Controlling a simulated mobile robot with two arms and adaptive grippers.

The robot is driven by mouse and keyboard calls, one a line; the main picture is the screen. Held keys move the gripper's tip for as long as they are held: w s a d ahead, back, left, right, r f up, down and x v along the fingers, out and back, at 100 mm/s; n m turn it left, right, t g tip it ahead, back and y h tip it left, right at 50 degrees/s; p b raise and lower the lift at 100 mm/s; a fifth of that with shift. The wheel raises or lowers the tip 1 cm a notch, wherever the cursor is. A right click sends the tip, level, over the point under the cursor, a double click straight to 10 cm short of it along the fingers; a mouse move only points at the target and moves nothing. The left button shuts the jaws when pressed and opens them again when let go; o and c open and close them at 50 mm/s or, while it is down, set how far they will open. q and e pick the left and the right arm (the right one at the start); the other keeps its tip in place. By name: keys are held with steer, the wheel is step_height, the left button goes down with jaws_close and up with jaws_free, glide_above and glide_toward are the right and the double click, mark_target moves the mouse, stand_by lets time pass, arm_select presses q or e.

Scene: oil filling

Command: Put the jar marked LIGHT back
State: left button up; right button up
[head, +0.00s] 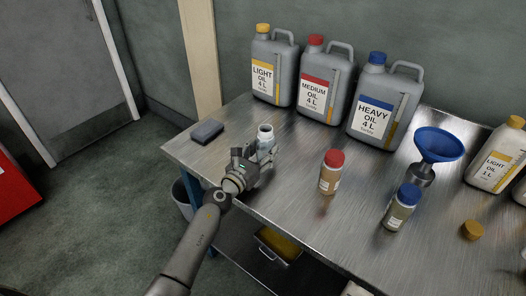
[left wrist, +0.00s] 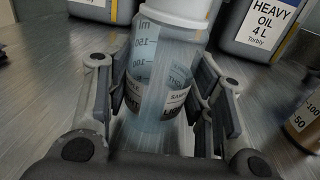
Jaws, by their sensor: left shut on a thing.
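A clear sample jar with a pale neck (head: 265,133) is upright at the left part of the metal table. In the left wrist view the jar (left wrist: 152,62) shows a millilitre scale and a partly hidden label that seems to read LIGHT. My left gripper (head: 256,153) is shut around the jar's body, with a finger on each side. The jar's base is hidden, so I cannot tell whether it touches the table. My right gripper is not in view.
A red-capped jar (head: 331,172) and a blue-capped jar (head: 401,208) stand to the right. Large LIGHT (head: 273,66), MEDIUM (head: 325,80) and HEAVY (head: 384,100) canisters line the back. A dark block (head: 207,131), blue funnel (head: 438,145) and loose yellow cap (head: 471,230) are also on the table.

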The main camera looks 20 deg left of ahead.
arm_select(q)
steer(key=o, duration=1.1)
steer(key=shift+r+p, duration=0.25)
steer(key=shift+p, duration=0.05)
steer(key=v, duration=1.2)
steer(key=shift+f, duration=0.15)
